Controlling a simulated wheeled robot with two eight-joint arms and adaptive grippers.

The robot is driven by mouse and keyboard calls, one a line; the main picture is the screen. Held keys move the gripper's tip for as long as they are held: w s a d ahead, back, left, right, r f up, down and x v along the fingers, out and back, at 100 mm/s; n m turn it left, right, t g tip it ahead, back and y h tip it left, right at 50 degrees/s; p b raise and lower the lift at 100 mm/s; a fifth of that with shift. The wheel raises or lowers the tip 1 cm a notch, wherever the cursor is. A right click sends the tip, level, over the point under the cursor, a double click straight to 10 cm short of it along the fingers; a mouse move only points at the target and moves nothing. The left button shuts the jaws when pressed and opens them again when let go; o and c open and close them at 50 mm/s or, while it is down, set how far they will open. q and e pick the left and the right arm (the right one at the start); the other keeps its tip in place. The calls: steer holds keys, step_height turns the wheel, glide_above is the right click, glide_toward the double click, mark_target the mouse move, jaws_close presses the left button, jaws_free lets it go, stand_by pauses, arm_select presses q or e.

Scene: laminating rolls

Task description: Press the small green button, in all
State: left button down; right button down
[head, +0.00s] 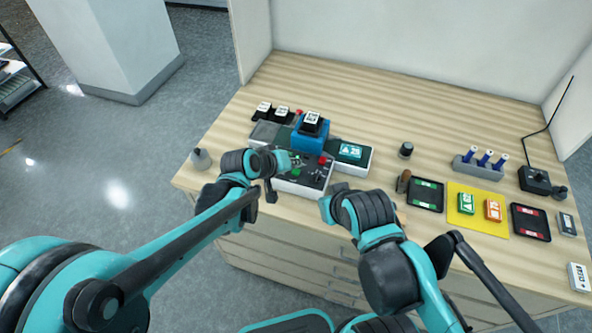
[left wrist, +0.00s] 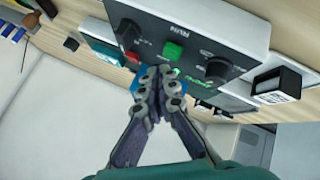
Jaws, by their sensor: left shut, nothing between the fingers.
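The grey control box (head: 318,182) stands near the front edge of the bench; its dark panel also shows in the left wrist view (left wrist: 195,30). The small green button (left wrist: 173,50) is a raised green square between two black knobs, and it shows in the head view as a green spot (head: 296,171). My left gripper (head: 284,160) is shut and empty over the panel. In the left wrist view its fingertips (left wrist: 155,72) are just below the green button in the picture; I cannot tell whether they touch the panel. My right gripper (head: 326,207) is by the bench's front edge, fingers unclear.
A red button (left wrist: 132,57) and black knobs (left wrist: 217,70) flank the green button. A blue block (head: 310,136) with a black top sits behind the panel. A yellow mat (head: 478,225), dark trays (head: 427,195) and a rack of blue pens (head: 478,168) stand to the right.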

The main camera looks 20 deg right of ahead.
stand_by(0.7)
arm_select(q)
steer(key=shift+f+b, duration=0.4)
steer(key=shift+f, duration=0.05)
